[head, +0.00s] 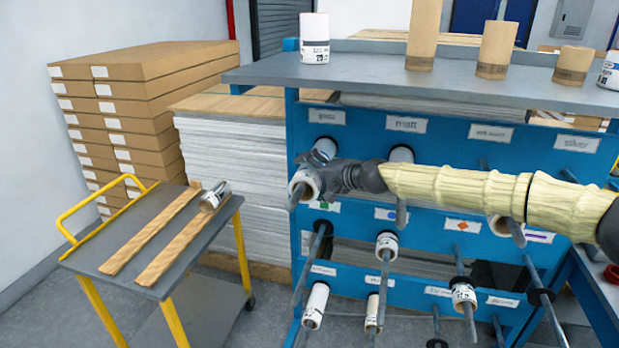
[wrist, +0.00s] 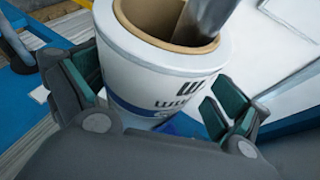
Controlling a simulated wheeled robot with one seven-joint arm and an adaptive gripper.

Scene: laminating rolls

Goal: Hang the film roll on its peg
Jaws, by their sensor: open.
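The film roll (head: 303,186) is white with a brown core and hangs on the top-left peg (head: 293,200) of the blue rack, below the left-hand label. In the wrist view the roll (wrist: 165,62) shows blue print, and the grey peg (wrist: 212,14) runs into its core. My gripper (head: 318,168) is at this roll. In the wrist view its jaws (wrist: 152,95) are open, one finger on each side of the roll, with a gap at the right finger. Contact at the left finger is unclear.
The blue rack (head: 348,118) has several other protruding pegs, some with rolls. Rolls and brown tubes stand on its grey top shelf (head: 385,72). Cartons (head: 145,85) are stacked behind.

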